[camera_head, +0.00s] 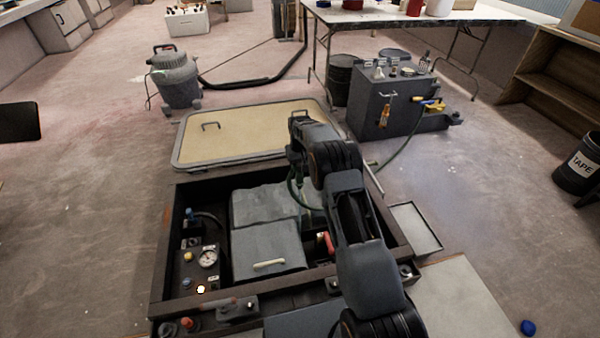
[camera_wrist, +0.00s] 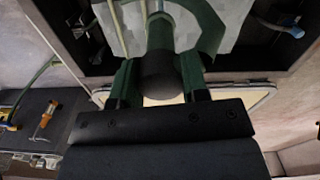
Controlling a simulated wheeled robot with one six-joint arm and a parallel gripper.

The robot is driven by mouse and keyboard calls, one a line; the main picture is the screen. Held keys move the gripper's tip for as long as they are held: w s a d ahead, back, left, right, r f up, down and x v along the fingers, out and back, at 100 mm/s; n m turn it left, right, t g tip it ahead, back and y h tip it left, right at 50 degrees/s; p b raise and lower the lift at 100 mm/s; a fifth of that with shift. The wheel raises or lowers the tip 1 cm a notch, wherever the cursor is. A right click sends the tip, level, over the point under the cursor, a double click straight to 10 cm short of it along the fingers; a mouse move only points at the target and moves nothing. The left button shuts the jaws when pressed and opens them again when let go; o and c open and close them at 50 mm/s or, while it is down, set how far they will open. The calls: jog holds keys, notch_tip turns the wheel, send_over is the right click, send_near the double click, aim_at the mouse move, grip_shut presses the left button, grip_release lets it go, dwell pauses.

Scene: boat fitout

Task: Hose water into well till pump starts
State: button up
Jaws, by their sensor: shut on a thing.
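The well is a dark-framed open box (camera_head: 166,245) in the floor, with grey covers (camera_head: 265,245) lying inside it. A panel in it carries a round gauge (camera_head: 208,258), and a small lamp (camera_head: 201,289) glows pale yellow. My gripper (camera_wrist: 160,72) is shut on a dark, round hose end, over the well's far right part. The green hose (camera_wrist: 207,30) loops beside my gripper in the wrist view; in the head view it runs right (camera_head: 400,150) toward a grey cabinet. Pale streaks show above the hose end in the wrist view; I cannot tell whether they are water. The arm hides part of the well.
A tan hatch lid (camera_head: 245,135) lies behind the well. A grey vacuum (camera_head: 175,78) stands at back left. Floor is clear to the left.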

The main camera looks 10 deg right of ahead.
aim_at(300, 179)
notch_tip(300, 179, down, 8)
jog(key=b, duration=0.5)
dwell(1.6)
jog(key=shift+s+r, duration=0.1)
jog(key=s+r+p, duration=0.2)
jog(key=s+p, duration=0.4)
jog(key=s, duration=1.1)
jog(key=s+r+p, duration=0.1)
jog(key=s+p, duration=0.5)
jog(key=s, duration=1.2)
jog(key=shift+s+r, duration=0.35)
jog(key=shift+r, duration=0.05)
